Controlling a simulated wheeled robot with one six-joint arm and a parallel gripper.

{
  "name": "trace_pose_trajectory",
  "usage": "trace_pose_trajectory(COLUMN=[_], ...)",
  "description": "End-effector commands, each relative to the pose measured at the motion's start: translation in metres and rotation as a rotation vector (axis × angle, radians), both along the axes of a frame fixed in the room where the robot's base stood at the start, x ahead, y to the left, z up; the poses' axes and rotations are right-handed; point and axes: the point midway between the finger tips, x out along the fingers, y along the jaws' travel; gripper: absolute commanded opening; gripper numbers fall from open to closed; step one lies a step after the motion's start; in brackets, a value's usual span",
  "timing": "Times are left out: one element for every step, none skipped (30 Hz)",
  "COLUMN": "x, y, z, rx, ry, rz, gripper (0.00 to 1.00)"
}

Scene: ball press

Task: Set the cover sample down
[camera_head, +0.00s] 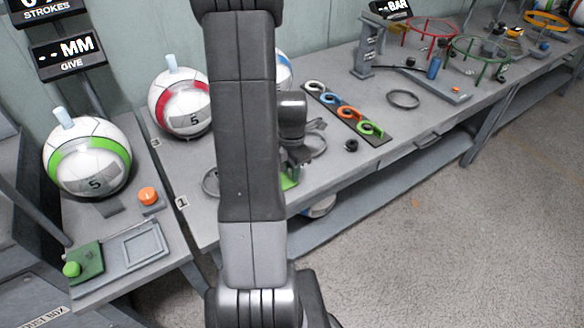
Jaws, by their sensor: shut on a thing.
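My gripper (293,162) points down over the middle bench, just right of my own arm, which hides part of it. It is shut on a small bright green piece (289,182), which looks like the cover sample. Only an edge of this piece shows below the fingers. I cannot tell whether it touches the bench (190,165). On the left bench, a dark green square (87,258) with a light green knob (71,269) lies beside an empty grey framed tray (140,246).
A green-banded ball (88,160) and a red-banded ball (181,100) stand at the left. An orange button (148,196) is near the tray. A rack of coloured hooks (345,110) lies right of my gripper. The floor at right is clear.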

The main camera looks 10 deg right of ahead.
Motion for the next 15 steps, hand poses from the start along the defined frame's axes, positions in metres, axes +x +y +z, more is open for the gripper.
trace_pose_trajectory(x=[0.0001,0.0001,0.0001,0.0001,0.0001,0.0001,0.0001,0.0001,0.0001,0.0001,0.0001,0.0001,0.0001,0.0001,0.0001], y=[-0.0001,0.0,0.0,0.0,-0.0001,-0.0001,-0.0001,-0.0001,-0.0001,-0.0001,-0.0001,-0.0001,-0.0001,-0.0001,-0.0001], z=[-0.0005,-0.0015,-0.0032,-0.0043,-0.0033,-0.0027,-0.0027,-0.0026,-0.0026,-0.0026,-0.0026,-0.0025,-0.0025,-0.0025,-0.0024], rx=[0.0,0.0,0.0,0.0,0.0,0.0,0.0,0.0,0.0,0.0,0.0,0.0,0.0,0.0,0.0], ry=[0.0,0.0,0.0,0.0,0.0,0.0,0.0,0.0,0.0,0.0,0.0,0.0,0.0,0.0,0.0], rz=[0.0,0.0,0.0,0.0,0.0,0.0,0.0,0.0,0.0,0.0,0.0,0.0,0.0,0.0,0.0], gripper=[0.03,0.03,0.03,0.03,0.28,0.36,0.42,0.46,0.46,0.46,0.46,0.46,0.46,0.46,0.46])
